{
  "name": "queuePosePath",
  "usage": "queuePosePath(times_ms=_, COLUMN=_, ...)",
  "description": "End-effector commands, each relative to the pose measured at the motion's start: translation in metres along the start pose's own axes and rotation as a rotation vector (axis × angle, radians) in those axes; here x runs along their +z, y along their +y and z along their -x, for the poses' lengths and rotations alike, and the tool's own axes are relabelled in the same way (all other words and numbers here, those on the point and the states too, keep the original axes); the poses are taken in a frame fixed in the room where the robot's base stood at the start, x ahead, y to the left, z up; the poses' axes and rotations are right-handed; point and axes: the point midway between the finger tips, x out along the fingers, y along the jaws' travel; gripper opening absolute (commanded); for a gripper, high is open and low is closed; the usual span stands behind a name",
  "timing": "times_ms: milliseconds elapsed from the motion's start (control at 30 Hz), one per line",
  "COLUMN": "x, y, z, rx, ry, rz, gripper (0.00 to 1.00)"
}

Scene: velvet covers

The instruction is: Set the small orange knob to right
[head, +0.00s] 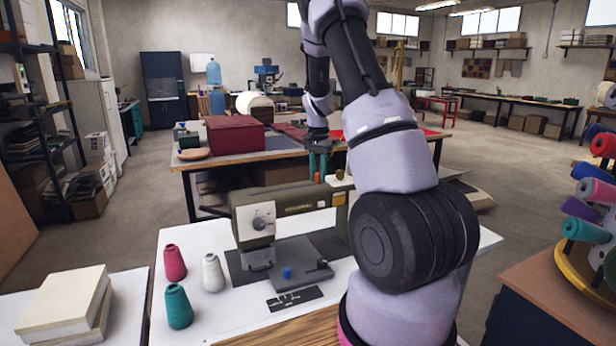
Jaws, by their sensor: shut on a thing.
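The sewing machine (290,208), olive green with a pale dial on its front, stands on the white table. The small orange knob (317,179) shows as a small orange spot at the top of the machine's right part. My gripper (317,171) reaches down over it with teal fingers, shut on the knob from above. The knob is mostly hidden by the fingers, and which way it is turned cannot be told. My arm hides the machine's right end.
Pink (174,262), teal (177,306) and white (213,272) thread cones stand left of the machine. A blue knob (287,272) and a black lever (321,264) sit on the machine's base. A dark red box (235,135) lies on the table behind.

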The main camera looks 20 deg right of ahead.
Motion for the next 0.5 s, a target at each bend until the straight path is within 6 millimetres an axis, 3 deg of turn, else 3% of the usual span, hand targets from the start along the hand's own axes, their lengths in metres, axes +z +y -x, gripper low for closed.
queuePosePath(times_ms=367, x=-0.0055, y=0.0034, z=0.0012, rx=0.001, ry=0.007, rz=-0.002, gripper=0.0)
queuePosePath(times_ms=400, x=-0.0056, y=0.0035, z=0.0013, rx=0.001, ry=0.007, rz=-0.002, gripper=0.47)
queuePosePath(times_ms=433, x=-0.0054, y=0.0034, z=0.0012, rx=0.001, ry=0.007, rz=-0.002, gripper=0.58)
queuePosePath(times_ms=500, x=-0.0048, y=0.003, z=0.001, rx=0.001, ry=0.006, rz=-0.001, gripper=0.62)
